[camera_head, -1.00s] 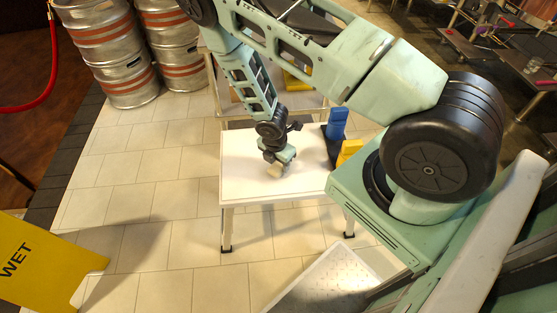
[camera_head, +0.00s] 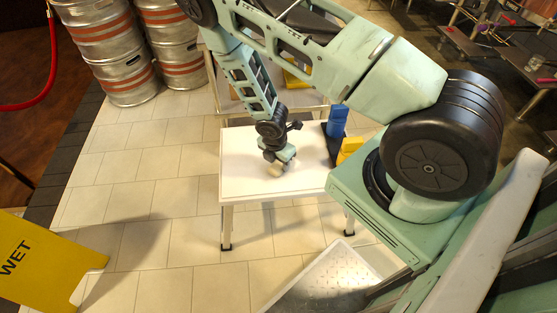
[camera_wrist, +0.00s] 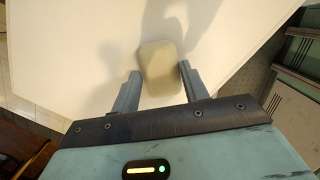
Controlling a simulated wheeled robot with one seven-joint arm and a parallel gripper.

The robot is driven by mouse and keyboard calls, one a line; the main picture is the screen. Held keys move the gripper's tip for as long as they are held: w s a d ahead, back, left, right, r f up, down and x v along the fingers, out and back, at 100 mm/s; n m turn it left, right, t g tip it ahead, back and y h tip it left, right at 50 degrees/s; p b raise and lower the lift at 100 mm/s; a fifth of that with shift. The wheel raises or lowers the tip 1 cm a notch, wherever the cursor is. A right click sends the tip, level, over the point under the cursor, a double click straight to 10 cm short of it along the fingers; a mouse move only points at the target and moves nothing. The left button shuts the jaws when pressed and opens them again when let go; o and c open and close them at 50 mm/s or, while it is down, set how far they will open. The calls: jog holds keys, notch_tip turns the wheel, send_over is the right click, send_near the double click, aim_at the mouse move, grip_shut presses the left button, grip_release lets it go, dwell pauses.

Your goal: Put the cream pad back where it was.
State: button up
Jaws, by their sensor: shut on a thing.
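The cream pad (camera_wrist: 160,68) is a small rounded block between the two fingers of my gripper (camera_wrist: 161,88) in the wrist view. My gripper is shut on it, above the white table top. In the head view my gripper (camera_head: 275,169) points down over the middle of the white table (camera_head: 245,180), and a bit of the pad shows at its tips. I cannot tell whether the pad touches the table. My gripper's wrist hides part of the table behind it.
A blue block (camera_head: 337,121) and a yellow block (camera_head: 350,147) stand at a dark holder (camera_head: 327,136) on the table's right side. Steel kegs (camera_head: 118,60) stand at the back left. A yellow wet-floor sign (camera_head: 45,265) is at the lower left. The table's left part is clear.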

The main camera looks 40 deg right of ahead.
aim_at(276, 166)
jog(key=o, duration=0.9)
jog(key=o, duration=0.5)
jog(key=shift+o, duration=0.2)
jog(key=r+p, duration=0.4)
jog(key=r, duration=0.1)
jog(key=a+r+p, duration=0.1)
jog(key=r+p, duration=0.1)
jog(key=r, duration=0.1)
jog(key=shift+s+p, duration=0.1)
jog(key=shift+p, duration=0.25)
jog(key=shift+f, duration=0.1)
